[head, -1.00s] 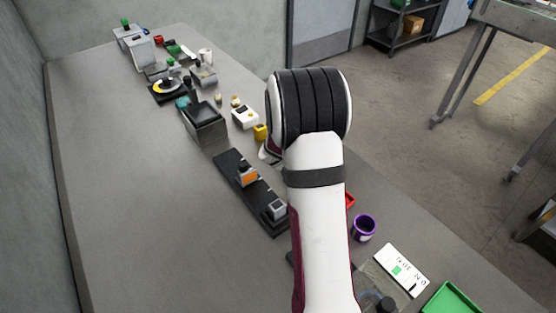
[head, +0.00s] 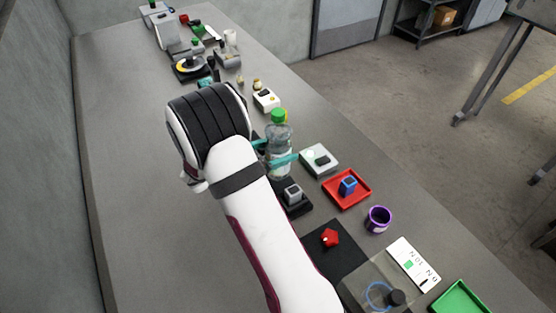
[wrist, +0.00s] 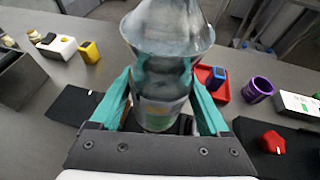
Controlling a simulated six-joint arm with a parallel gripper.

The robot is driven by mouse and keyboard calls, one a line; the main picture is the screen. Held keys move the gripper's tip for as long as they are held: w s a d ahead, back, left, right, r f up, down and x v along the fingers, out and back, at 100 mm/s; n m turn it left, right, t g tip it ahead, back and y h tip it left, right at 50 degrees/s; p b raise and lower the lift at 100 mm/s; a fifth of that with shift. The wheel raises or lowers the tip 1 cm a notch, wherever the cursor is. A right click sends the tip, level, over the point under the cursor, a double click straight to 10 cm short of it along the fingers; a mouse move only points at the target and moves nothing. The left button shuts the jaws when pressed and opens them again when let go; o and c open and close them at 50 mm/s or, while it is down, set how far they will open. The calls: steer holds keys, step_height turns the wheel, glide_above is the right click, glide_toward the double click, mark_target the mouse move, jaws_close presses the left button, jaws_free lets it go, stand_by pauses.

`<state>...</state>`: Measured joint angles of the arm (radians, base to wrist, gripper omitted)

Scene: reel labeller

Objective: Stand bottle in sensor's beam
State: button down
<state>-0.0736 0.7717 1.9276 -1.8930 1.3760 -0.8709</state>
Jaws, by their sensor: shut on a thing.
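A clear bottle (head: 279,134) with a green cap is upright between the teal fingers of my gripper (head: 278,152). In the wrist view the bottle (wrist: 166,38) fills the middle, and the gripper (wrist: 163,78) is shut on its body. The sensor's black base (head: 296,209) shows below the bottle, with a small grey block (head: 292,192) at its near end. My arm hides the rest of the base and its orange-faced block. The bottle's bottom is hidden, so I cannot tell whether it touches the base or crosses the beam.
Right of the bottle are a white box (head: 319,159), a red tray (head: 361,200) with a blue block (head: 348,185), and a purple cup (head: 378,220). A red knob (head: 330,238) sits on a dark plate nearer. Bare table lies left of my arm.

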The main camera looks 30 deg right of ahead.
steer(key=shift+f, duration=1.95)
steer(key=shift+f, duration=0.15)
jaws_free()
steer(key=shift+a+r, duration=0.25)
steer(key=shift+a, duration=0.05)
steer(key=v, duration=1.1)
steer(key=s+r+m+g+y, duration=0.3)
steer(key=s+m, duration=0.4)
steer(key=s, duration=0.1)
steer(key=s+r+m+g+y, duration=0.2)
steer(key=s+r+m+y, duration=0.15)
steer(key=s+m, duration=0.35)
steer(key=s+a+r+m+t+y, duration=0.2)
steer(key=s+a+m+y, duration=0.6)
steer(key=s+a+m, duration=0.2)
steer(key=shift+s+a+m, duration=0.25)
steer(key=shift+s+m, duration=0.65)
steer(key=shift+s, duration=0.05)
